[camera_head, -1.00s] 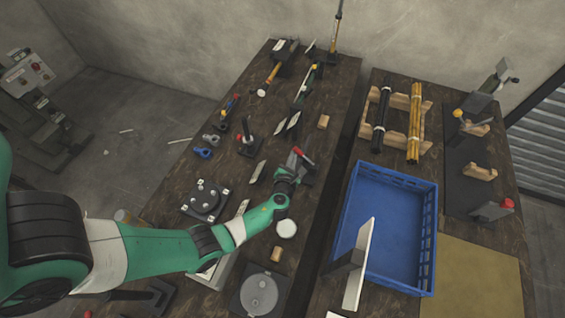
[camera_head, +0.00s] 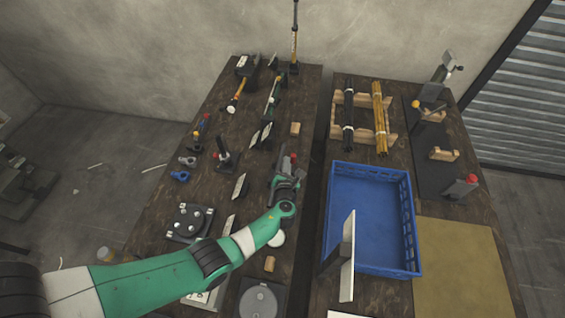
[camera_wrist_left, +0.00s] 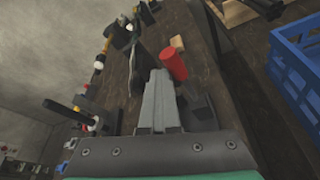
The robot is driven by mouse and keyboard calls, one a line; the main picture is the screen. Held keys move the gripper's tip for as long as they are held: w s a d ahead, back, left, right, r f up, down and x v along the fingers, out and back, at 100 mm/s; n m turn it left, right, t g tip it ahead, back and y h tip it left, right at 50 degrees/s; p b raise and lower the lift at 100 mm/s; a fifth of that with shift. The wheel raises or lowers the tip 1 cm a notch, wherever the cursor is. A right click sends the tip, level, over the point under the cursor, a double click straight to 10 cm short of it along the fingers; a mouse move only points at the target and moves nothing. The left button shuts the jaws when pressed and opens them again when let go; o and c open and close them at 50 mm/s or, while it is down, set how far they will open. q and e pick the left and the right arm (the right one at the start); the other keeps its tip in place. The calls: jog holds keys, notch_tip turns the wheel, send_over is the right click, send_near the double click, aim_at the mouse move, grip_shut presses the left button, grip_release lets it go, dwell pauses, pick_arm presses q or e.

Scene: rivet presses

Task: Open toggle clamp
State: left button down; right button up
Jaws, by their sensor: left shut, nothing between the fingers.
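The toggle clamp shows by its red handle (camera_head: 291,160) on the dark wooden bench, near the bench's right edge. My left gripper (camera_head: 287,176) is right at the clamp and hides much of it. In the left wrist view the red handle grip (camera_wrist_left: 174,65) stands just beyond and to the right of my left fingers (camera_wrist_left: 160,85). The fingers are shut together with nothing between them. A dark clamp part (camera_wrist_left: 198,108) shows to the right of the fingers. I cannot tell whether the fingers touch the handle. My right gripper is not in view.
A blue crate (camera_head: 408,225) stands on the right bench, beyond a narrow gap. A white upright panel (camera_head: 347,262) stands at its near side. A round grey plate (camera_head: 260,300), a wooden block (camera_head: 270,263) and a black-based lever tool (camera_head: 226,160) are near my arm.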

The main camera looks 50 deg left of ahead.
pick_arm(q)
jog(key=shift+w+d+r, duration=0.15)
jog(key=shift+w+d, duration=0.05)
dwell(0.5)
jog(key=p+v, duration=0.4)
jog(key=v, duration=0.3)
jog(key=shift+s, duration=0.25)
jog(key=shift+d, duration=0.1)
